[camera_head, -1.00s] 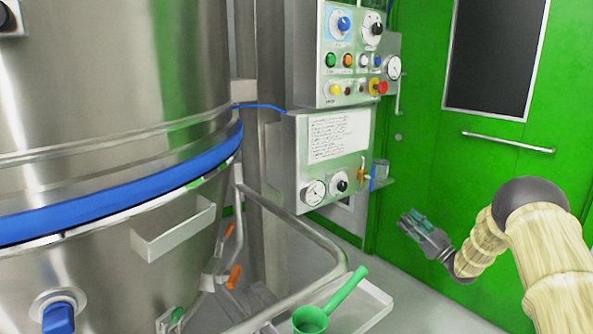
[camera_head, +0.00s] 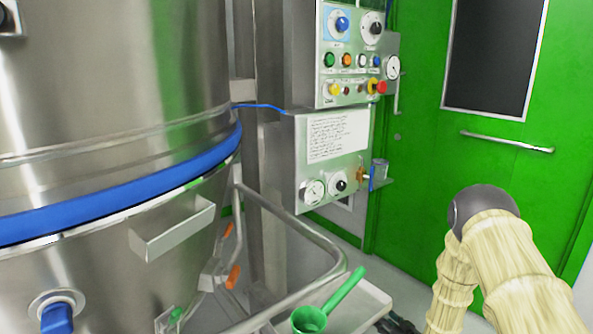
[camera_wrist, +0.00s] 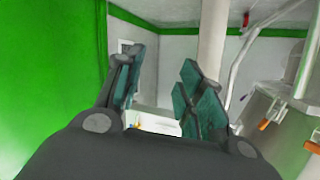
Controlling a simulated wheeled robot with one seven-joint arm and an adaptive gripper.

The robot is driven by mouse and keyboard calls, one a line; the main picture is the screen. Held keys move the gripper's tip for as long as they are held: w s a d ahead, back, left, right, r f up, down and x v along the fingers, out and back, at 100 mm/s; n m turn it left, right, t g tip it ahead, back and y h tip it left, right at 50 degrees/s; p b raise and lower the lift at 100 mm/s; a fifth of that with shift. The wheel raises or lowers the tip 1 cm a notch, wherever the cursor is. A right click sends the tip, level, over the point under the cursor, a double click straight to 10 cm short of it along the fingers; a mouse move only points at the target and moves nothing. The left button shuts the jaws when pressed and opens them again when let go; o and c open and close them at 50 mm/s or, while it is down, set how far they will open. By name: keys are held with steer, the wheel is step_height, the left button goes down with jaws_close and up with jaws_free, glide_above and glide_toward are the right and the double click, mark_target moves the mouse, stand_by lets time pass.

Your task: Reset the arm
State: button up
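My arm, in a pale wrinkled cover with a dark elbow, is at the lower right of the head view. My gripper (camera_head: 397,326) shows there only as a dark part at the bottom edge, mostly cut off. In the wrist view its two teal-padded fingers (camera_wrist: 163,72) stand apart with a clear gap and nothing between them. The gripper is open and empty.
A large steel vessel (camera_head: 110,100) with a blue band fills the left. A control panel (camera_head: 345,65) stands behind it. A green scoop (camera_head: 311,319) lies on a pale tray (camera_head: 365,305) near my gripper. A green door (camera_head: 500,165) is at the right.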

steer(key=s+a+f+g+h, duration=0.1)
steer(key=s+a+f+g, duration=0.4)
steer(key=s, duration=0.8)
steer(key=s+f+g+h, duration=0.25)
steer(key=s+f, duration=0.45)
steer(key=s, duration=0.7)
steer(key=s+a+r+g, duration=0.2)
steer(key=s+g, duration=0.5)
steer(key=s, duration=1.9)
step_height(320, 180, up, 28)
steer(key=p, duration=2.8)
steer(key=shift+m, duration=0.3)
steer(key=shift+t, duration=0.25)
steer(key=shift+c, duration=0.3)
